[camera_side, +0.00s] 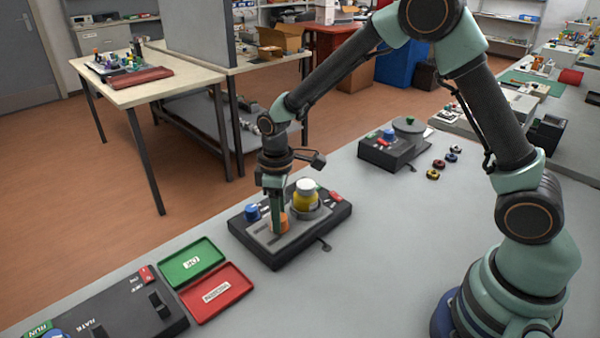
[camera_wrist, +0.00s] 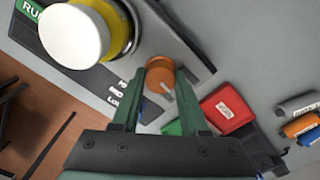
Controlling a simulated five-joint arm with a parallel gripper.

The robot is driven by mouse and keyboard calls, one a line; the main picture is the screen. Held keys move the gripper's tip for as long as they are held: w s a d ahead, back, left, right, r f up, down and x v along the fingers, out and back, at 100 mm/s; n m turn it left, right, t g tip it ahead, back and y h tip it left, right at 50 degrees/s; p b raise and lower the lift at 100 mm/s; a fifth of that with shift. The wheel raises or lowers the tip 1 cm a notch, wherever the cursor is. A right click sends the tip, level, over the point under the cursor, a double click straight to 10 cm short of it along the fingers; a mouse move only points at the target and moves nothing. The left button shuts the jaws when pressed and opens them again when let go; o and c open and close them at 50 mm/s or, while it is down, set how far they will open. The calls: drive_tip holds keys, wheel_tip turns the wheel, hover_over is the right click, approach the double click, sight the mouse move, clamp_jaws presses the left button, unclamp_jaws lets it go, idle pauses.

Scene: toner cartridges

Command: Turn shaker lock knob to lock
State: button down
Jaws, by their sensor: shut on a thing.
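The shaker (camera_side: 333,216) is a dark box on the bench with a grey plate on top. Its orange lock knob (camera_wrist: 161,74) has a pale pointer line and sits at one end of the plate. My gripper (camera_wrist: 162,88) is down at the knob, with its green fingers on either side of it, shut on it. In the side view my gripper (camera_side: 277,225) points straight down and partly hides the knob (camera_side: 284,219). A yellow bottle with a white cap (camera_side: 306,196) stands upright in a holder on the shaker.
A blue knob (camera_side: 251,212) and a red switch (camera_side: 336,196) are on the shaker. A green tray (camera_side: 191,263) and a red tray (camera_side: 240,282) lie at front left, beside another control box (camera_side: 115,310). Another device (camera_side: 395,150) and several small rings stand behind. The bench right of the shaker is clear.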

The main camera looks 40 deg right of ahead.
drive_tip(key=m, duration=0.3)
drive_tip(key=shift+r+m, duration=0.1)
drive_tip(key=shift+m, duration=2.1)
drive_tip(key=shift+c, duration=2.1)
unclamp_jaws()
wheel_tip(320, 180, up, 12)
